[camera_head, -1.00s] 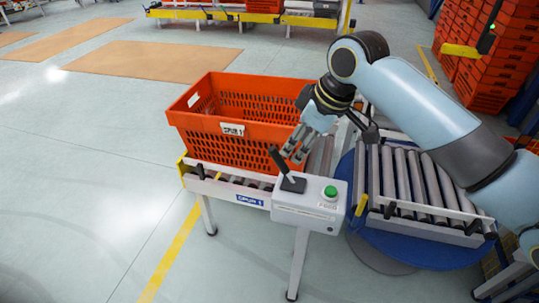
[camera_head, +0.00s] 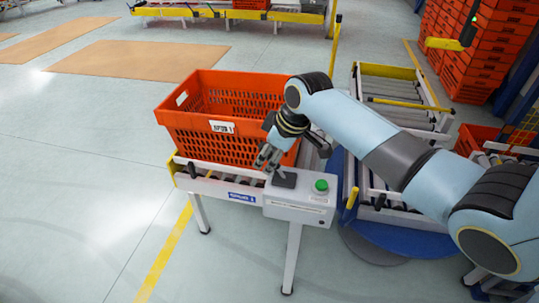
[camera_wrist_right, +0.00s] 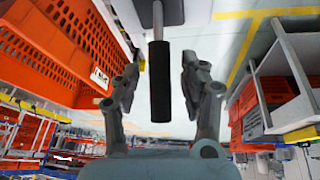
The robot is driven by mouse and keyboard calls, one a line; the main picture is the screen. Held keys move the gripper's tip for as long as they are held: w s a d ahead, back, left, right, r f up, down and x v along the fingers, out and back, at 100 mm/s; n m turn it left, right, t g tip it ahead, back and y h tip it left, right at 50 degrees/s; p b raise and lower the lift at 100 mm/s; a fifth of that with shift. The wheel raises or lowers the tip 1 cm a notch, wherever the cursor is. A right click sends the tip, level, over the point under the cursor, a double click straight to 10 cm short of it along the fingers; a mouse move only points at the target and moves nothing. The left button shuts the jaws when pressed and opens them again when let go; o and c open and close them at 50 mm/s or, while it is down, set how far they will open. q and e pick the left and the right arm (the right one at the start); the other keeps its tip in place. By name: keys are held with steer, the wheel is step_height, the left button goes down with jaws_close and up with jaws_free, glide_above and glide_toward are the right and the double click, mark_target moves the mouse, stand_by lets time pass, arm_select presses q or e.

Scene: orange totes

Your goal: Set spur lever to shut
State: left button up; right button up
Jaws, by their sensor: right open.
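The spur lever's black base plate (camera_head: 284,178) sits on top of a white control box (camera_head: 300,206) at the end of a short roller conveyor. My right gripper (camera_head: 266,161) is at the lever and hides most of its handle in the head view. In the right wrist view, the lever's black grip (camera_wrist_right: 160,90) stands between the two spread fingers of my right gripper (camera_wrist_right: 163,68), on a thin metal rod. Gaps show on both sides, so the fingers are open and apart from it. My left gripper is out of view.
An orange tote (camera_head: 190,128) stands on the conveyor just behind the lever. A green button (camera_head: 321,186) is on the box, right of the lever. A blue turntable (camera_head: 408,238) with rollers lies to the right. Stacked orange totes (camera_head: 478,60) stand at the back right.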

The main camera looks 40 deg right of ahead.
jaws_close()
stand_by(0.5)
